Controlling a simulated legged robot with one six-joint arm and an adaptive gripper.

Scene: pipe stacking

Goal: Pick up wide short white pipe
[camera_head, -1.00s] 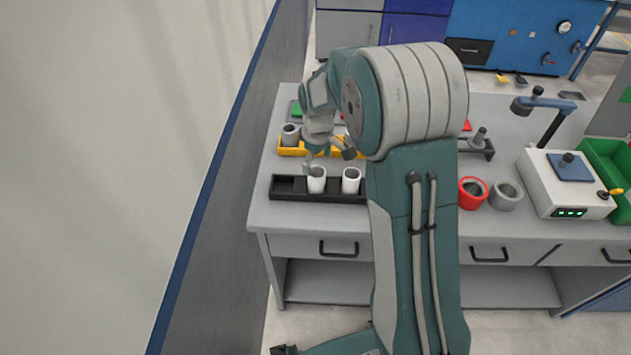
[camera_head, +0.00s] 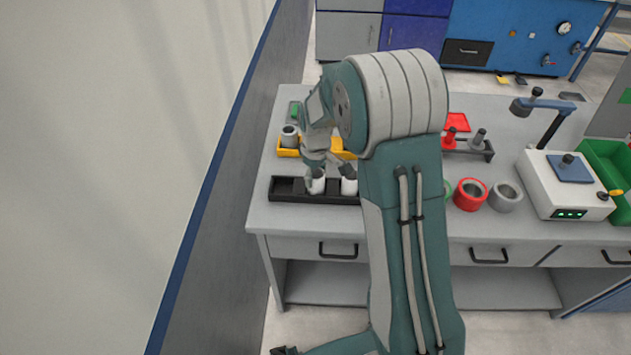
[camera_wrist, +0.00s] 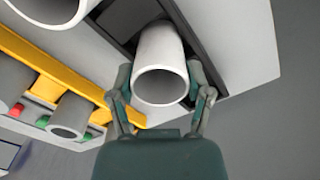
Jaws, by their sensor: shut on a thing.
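Two white pipes stand upright in the black tray (camera_head: 290,196). In the head view the left white pipe (camera_head: 318,185) is partly covered by my fingers, and the right white pipe (camera_head: 349,187) is partly covered from above. In the wrist view my gripper (camera_wrist: 158,70) is shut on a white pipe (camera_wrist: 160,55), one finger on each side of it. Its open round end faces the camera, and its body is still within the tray. The other white pipe (camera_wrist: 50,10) shows at the top left of the wrist view.
A yellow tray (camera_head: 288,152) with a grey pipe (camera_head: 289,133) lies behind the black tray. A red ring (camera_head: 470,194) and a grey ring (camera_head: 505,196) stand right of my arm. A wall panel is close on the left. The black tray's left slot is empty.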

